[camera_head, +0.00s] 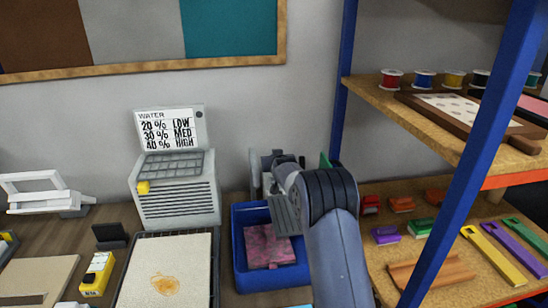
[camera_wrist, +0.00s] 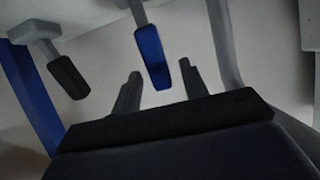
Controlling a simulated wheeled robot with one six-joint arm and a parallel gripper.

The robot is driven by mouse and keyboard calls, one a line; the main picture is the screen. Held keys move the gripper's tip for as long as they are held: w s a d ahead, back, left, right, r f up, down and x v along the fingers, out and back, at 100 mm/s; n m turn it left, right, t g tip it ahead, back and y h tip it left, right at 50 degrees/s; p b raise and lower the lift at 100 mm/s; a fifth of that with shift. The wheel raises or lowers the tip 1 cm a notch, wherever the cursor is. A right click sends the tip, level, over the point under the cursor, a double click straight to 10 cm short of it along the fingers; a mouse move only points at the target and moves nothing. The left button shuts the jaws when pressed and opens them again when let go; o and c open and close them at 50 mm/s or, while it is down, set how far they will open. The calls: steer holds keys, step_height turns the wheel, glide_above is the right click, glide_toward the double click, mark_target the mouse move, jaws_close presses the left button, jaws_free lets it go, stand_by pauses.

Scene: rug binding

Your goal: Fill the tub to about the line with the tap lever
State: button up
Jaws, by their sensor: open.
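A blue tub (camera_head: 240,236) stands on the bench, with a mottled pink piece (camera_head: 268,247) inside it; I cannot make out a fill line. A pale tap unit (camera_head: 256,172) behind the tub is mostly hidden by my arm. In the wrist view, a blue lever (camera_wrist: 151,56) hangs on a grey stem. A black lever (camera_wrist: 68,77) hangs to its left. My gripper (camera_wrist: 161,82) is open, its two fingers pointing toward the blue lever. The blue lever's lower end shows between the fingertips; I cannot tell whether they touch it.
A white box with a water sign (camera_head: 168,130) stands left of the tub. A tray with a stained pale rug (camera_head: 165,272) lies before it. A shelf rack with a blue post (camera_head: 470,165) stands close on the right, holding spools and coloured tools.

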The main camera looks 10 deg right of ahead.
steer(key=shift+w+f, duration=0.3)
steer(key=shift+w, duration=0.35)
steer(key=shift+c, duration=0.3)
jaws_close()
